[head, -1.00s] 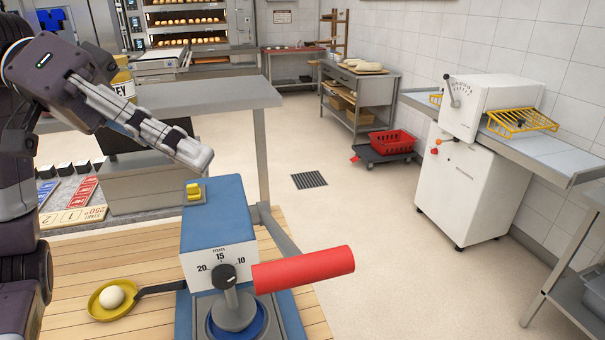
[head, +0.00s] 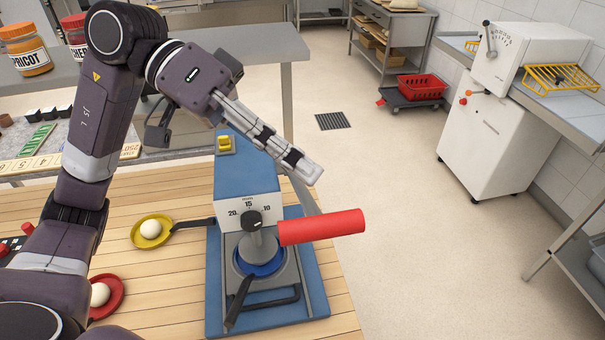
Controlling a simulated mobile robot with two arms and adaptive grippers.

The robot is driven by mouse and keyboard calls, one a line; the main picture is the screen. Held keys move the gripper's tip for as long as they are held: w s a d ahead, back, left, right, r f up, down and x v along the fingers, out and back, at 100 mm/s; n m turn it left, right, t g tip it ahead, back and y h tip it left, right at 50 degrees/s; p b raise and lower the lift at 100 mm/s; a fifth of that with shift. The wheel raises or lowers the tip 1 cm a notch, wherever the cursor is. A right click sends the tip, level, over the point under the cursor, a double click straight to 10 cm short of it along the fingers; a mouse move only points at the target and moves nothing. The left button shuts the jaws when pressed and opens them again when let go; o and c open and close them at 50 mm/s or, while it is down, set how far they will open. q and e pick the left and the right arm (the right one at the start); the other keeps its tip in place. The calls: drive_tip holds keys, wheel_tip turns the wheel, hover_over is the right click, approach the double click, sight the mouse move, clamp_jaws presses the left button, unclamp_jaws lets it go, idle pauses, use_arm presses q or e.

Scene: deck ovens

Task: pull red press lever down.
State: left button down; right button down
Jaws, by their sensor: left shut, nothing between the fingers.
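The red press lever (head: 322,227) sticks out to the right from the blue press (head: 247,168) on the wooden table. It lies almost level, tilted slightly up at its right end. My left gripper (head: 308,172) is shut and empty. In the picture it is above the lever, beside the press head's right upper edge, and a gap shows between the fingertips and the lever. The press has a round grey plunger (head: 258,250) over a blue disc, and a dial marked 20, 15, 10. My right gripper is not in view.
A yellow dish with a white ball (head: 152,231) and a red dish with another (head: 104,293) sit left of the press. Jars (head: 25,52) stand on a shelf behind. A white machine (head: 490,125) stands at right; open floor lies between.

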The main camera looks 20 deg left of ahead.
use_arm(q)
drive_tip(key=shift+s+d+f+p, duration=0.25)
drive_tip(key=shift+s+d+f, duration=0.05)
drive_tip(key=shift+s+f, duration=0.25)
drive_tip(key=shift+s+d+f+p, duration=0.25)
drive_tip(key=shift+s+f, duration=0.15)
drive_tip(key=shift+f, duration=0.15)
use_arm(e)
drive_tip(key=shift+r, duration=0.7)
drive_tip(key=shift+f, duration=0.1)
